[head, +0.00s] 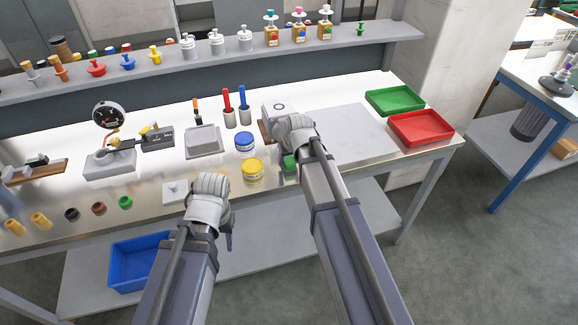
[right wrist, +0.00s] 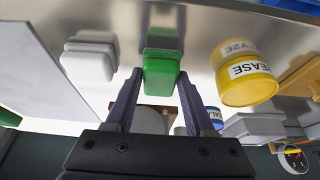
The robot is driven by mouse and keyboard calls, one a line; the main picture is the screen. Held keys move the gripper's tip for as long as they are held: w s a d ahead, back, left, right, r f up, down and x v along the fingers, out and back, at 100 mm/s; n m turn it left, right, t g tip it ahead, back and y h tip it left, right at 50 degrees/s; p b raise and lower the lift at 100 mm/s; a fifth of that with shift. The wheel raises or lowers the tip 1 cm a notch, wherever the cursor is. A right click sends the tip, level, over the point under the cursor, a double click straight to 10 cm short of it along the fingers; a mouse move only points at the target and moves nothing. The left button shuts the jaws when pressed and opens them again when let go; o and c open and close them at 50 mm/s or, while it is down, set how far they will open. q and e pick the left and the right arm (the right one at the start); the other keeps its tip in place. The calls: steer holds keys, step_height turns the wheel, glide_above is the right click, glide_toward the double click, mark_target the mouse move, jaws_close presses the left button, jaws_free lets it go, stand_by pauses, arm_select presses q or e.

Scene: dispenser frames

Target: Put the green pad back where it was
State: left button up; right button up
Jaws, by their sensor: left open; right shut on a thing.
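The green pad (head: 289,163) is a small green block, mostly hidden behind my right arm in the head view. In the right wrist view the green pad (right wrist: 162,75) sits between the fingertips of my right gripper (right wrist: 160,82), which is shut on it. Whether it touches the bench top cannot be told. A similar pale grey pad (right wrist: 89,60) is beside it in the right wrist view. My left gripper (head: 229,236) is open and empty at the bench's front edge, its fingers partly hidden by my wrist.
A yellow grease tin (head: 253,171) and a blue tin (head: 244,144) stand left of the right gripper. A white-topped device (head: 279,109) is behind it. A pale mat (head: 350,130) lies clear to the right, near green (head: 395,100) and red (head: 420,127) trays.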

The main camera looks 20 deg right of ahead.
arm_select(q)
steer(key=shift+f, duration=0.4)
arm_select(e)
steer(key=shift+f, duration=0.45)
steer(key=shift+f, duration=0.1)
arm_select(q)
steer(key=shift+f, duration=0.15)
arm_select(e)
steer(key=o, duration=1.2)
steer(key=shift+r, duration=0.25)
steer(key=p+v, duration=1.1)
steer(key=v, duration=0.1)
arm_select(q)
step_height(320, 180, up, 11)
steer(key=shift+r, duration=0.2)
arm_select(e)
steer(key=s+a+f+n+g, duration=0.1)
steer(key=s+a+g, duration=0.1)
steer(key=s+a, duration=0.4)
steer(key=s+a+n+g+h, duration=0.1)
steer(key=s+a+n+g, duration=0.1)
steer(key=s+a, duration=0.5)
steer(key=s+g, duration=0.1)
steer(key=s, duration=0.4)
steer(key=shift+s+a+f+h, duration=0.25)
steer(key=shift+s+f+h, duration=0.05)
steer(key=shift+s+f, duration=0.1)
